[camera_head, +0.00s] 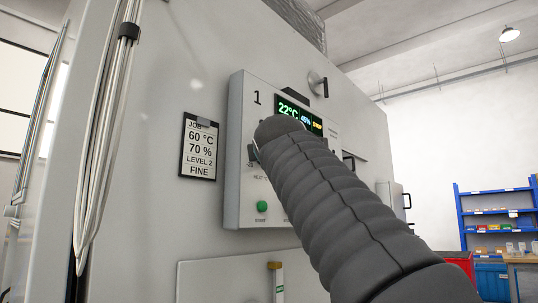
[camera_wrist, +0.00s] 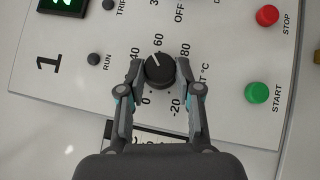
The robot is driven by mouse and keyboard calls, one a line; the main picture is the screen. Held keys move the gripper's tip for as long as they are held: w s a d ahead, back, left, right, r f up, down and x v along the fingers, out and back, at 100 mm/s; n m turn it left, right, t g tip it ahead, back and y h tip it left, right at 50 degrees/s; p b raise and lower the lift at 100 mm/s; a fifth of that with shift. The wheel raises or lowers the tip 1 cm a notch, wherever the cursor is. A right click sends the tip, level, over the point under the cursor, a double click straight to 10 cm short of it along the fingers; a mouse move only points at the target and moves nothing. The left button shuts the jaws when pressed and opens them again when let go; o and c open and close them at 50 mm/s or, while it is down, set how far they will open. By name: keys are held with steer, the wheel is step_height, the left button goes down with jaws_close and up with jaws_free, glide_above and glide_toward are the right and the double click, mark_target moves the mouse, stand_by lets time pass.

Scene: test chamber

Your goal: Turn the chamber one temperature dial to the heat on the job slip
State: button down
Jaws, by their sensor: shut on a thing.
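The temperature dial (camera_wrist: 160,74) is a round black knob on the chamber one panel (camera_wrist: 80,85). My gripper (camera_wrist: 160,68) is shut on it, one finger on each side. Its white pointer mark lies between the 40 and 60 labels in the wrist view. The left finger hides part of the scale between 0 and 40. In the head view my arm hides the dial, while the panel (camera_head: 234,150) shows beside it. The display (camera_head: 288,109) reads 22°C. The job slip (camera_head: 199,148) reads 60 °C, 70 %, LEVEL 2, FINE.
Green START (camera_wrist: 257,93) and red STOP (camera_wrist: 267,15) buttons sit right of the dial in the wrist view. A RUN lamp (camera_wrist: 93,60) sits left. Cables (camera_head: 100,140) hang at left in the head view. Blue shelves (camera_head: 495,215) stand far right.

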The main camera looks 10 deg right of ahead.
steer(key=shift+r+m+g, duration=0.3)
steer(key=shift+m+g, duration=0.2)
steer(key=shift+m, duration=0.1)
steer(key=shift+d+r+m, duration=0.1)
steer(key=shift+r+m, duration=0.1)
steer(key=shift+m, duration=0.1)
steer(key=shift+s+r, duration=0.1)
steer(key=shift+r, duration=0.05)
stand_by(0.7)
steer(key=c, duration=0.8)
jaws_free()
steer(key=shift+s+a+f, duration=0.15)
steer(key=shift+s+a, duration=0.2)
steer(key=shift+s, duration=1.6)
steer(key=shift+s+a+f, duration=0.2)
steer(key=shift+s+a, duration=0.15)
steer(key=shift+s, duration=1.55)
steer(key=shift+s+a+f, duration=0.15)
steer(key=shift+s+a, duration=0.2)
steer(key=shift+s, duration=1.6)
